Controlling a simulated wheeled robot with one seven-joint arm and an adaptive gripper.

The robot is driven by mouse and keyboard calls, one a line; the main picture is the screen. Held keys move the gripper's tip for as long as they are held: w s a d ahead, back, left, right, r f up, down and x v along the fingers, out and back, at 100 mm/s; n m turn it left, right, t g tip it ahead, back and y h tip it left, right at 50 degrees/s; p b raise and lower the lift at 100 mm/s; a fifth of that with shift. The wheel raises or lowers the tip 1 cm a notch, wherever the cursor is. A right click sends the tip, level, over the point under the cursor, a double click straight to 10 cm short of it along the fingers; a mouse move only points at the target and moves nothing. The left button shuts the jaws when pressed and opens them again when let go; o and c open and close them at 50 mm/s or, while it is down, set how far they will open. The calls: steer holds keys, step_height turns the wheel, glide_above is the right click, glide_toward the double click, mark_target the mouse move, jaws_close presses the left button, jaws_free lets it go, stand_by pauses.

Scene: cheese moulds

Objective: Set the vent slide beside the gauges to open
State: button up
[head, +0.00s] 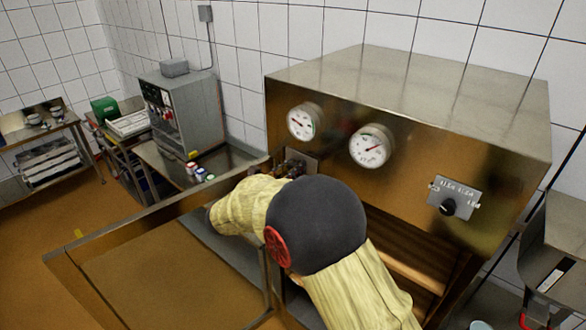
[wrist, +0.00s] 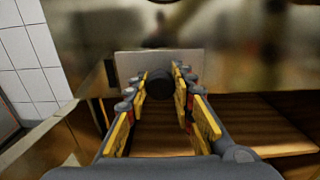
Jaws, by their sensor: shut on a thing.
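The vent slide is a grey metal plate (wrist: 135,66) with a round black knob (wrist: 159,84), on the cabinet front. In the wrist view my gripper (wrist: 160,90) has its yellow-padded fingers on either side of the knob, shut on it. In the head view my gripper (head: 291,168) is at the plate (head: 314,158), below the left gauge (head: 300,121). The right gauge (head: 371,146) is up and to the right of it. The knob is hidden there by my gripper and arm. Any slide markings cannot be read.
A small plate with a black dial (head: 448,207) is on the cabinet front (head: 480,172) at the right. The cabinet's lower opening holds wooden shelves (wrist: 250,115). An open door (head: 140,262) stands out at the left. A grey control box (head: 181,110) stands behind.

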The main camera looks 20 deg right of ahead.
jaws_close()
steer(key=s+d+b, duration=0.1)
steer(key=s+d, duration=0.4)
steer(key=s, duration=0.2)
steer(key=shift+s+d, duration=0.25)
stand_by(0.3)
steer(key=o, duration=0.8)
jaws_free()
steer(key=shift+s+d, duration=0.1)
steer(key=shift+s, duration=0.05)
steer(key=shift+o, duration=0.2)
steer(key=v, duration=1.2)
